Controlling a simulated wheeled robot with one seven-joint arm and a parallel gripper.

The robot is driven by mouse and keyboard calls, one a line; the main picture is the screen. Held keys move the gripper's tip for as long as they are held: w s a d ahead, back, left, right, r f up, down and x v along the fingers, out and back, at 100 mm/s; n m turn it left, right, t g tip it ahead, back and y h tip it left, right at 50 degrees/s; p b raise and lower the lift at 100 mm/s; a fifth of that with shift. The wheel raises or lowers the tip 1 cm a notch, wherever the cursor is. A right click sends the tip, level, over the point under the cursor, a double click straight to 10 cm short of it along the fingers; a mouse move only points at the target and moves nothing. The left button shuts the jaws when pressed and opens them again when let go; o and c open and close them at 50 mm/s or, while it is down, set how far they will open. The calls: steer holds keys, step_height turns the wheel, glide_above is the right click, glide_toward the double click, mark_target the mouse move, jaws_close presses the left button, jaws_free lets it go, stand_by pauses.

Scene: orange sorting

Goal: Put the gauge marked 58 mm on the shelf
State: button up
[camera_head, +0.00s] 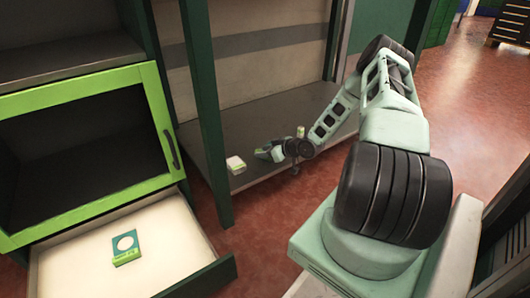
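A flat teal gauge (126,246) with a pale round middle and a bright green strip at its lower edge lies in the open drawer at the lower left. Its marking is too small to read. The low dark shelf (225,139) is in the middle of the picture, inside a green-framed bay. My gripper (263,153) is low over the front part of this shelf, its fingers toward the left. The fingers are too small to tell whether they are open or shut. A small white and green thing (235,164) sits on the shelf's front left, just left of my gripper.
The open drawer (193,253) sticks out below a green-framed dark door (75,217) with a handle on its right side. A green post (205,110) stands between drawer and shelf bay. A small green thing (300,131) shows behind my wrist. Red floor is clear at upper right.

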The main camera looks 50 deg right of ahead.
steer(key=p+v, duration=0.6)
steer(key=v, duration=0.6)
steer(key=shift+p, duration=0.35)
steer(key=shift+a, duration=0.1)
